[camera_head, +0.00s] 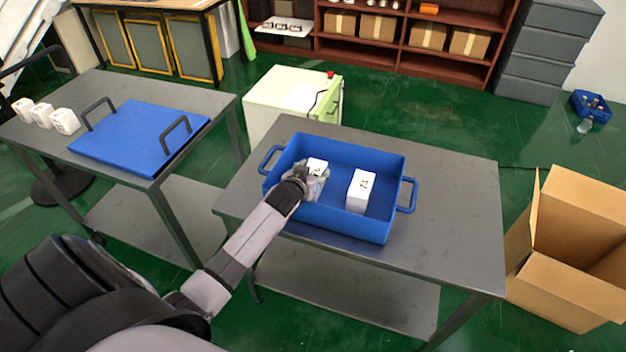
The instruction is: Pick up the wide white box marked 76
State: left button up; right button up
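A blue tray (386,231) with two side handles stands on the grey table on the right. A white box (360,192) stands inside it right of the middle; its dark number looks like 74 or 76, too small to be sure. A second white box (317,166) with a dark mark is in the tray's left part, partly hidden by my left gripper (316,185). The gripper reaches into the tray from the left, close against this second box. Whether its fingers are closed on the box does not show. My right gripper is out of view.
Several small white boxes (66,121) stand on the left table beside a blue board (135,137) with two black handles. An open cardboard box (560,285) stands on the floor at right. The right table's right end is clear.

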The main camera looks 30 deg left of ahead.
pick_arm(q)
jog(key=c, duration=0.8)
jog(key=shift+o, duration=0.2)
jog(key=shift+r, duration=0.1)
